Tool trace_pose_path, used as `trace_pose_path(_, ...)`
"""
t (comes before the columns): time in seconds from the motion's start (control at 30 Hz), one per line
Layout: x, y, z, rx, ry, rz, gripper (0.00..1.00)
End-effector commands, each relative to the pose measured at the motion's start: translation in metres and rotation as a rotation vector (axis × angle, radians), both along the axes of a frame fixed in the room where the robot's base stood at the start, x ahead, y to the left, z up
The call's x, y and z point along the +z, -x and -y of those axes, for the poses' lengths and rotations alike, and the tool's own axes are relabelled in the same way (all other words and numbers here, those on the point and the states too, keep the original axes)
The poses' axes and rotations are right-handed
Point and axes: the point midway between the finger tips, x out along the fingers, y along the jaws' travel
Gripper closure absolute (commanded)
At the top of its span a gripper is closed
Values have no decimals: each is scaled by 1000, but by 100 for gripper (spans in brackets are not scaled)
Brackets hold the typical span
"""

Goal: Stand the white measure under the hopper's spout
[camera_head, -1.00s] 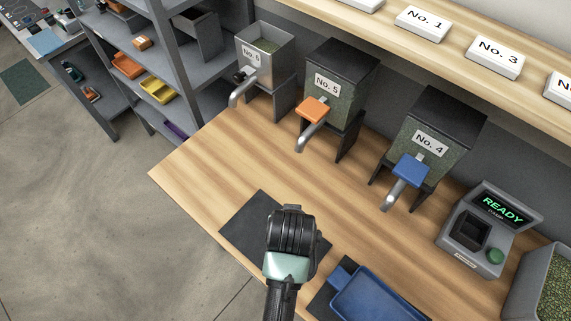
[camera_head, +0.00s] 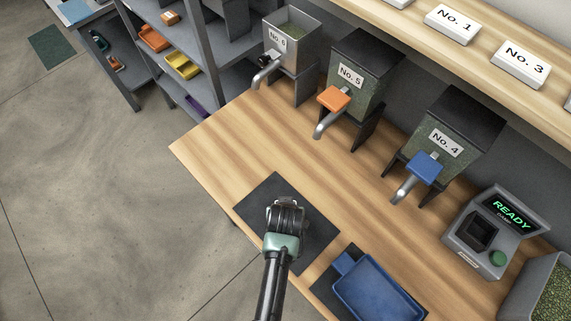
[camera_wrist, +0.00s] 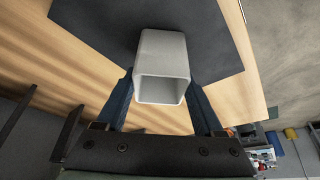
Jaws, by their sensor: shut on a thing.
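My gripper (camera_head: 287,207) is over the dark mat near the bench's front edge. In the wrist view, my gripper (camera_wrist: 163,92) has its two fingers on either side of the white measure (camera_wrist: 163,55), a square open-topped cup, and is shut on it. The cup's open end faces the wrist camera, and the dark mat (camera_wrist: 95,28) lies behind it. In the head view my gripper hides the measure.
A blue tray (camera_head: 375,290) lies on the bench right of my gripper. A grey device reading READY (camera_head: 480,235) and a bin of beans (camera_head: 545,290) stand further right. Bare wood (camera_head: 300,145) lies between the mat and the hoppers.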

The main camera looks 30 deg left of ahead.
Motion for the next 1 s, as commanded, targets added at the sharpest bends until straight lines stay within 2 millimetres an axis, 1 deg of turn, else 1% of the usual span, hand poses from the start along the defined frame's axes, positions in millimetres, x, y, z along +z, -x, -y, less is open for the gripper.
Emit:
trace_pose_path(0.2, 0, 0, 0, 0, 0, 1, 96)
trace_pose_path(0.33, -4, 0, 0, 0, 0, 1, 96)
trace_pose_path(0.37, -3, 0, 0, 0, 0, 0, 27)
trace_pose_path(0.5, -3, 0, 0, 0, 0, 0, 2)
trace_pose_path(0.53, -3, 0, 0, 0, 0, 0, 1)
trace_pose_path(0.8, -2, 0, 0, 0, 0, 0, 1)
trace_pose_path(0.93, 4, 1, 0, 0, 0, 1, 1)
trace_pose_path(1.0, 10, 4, 2, -1, -1, 1, 1)
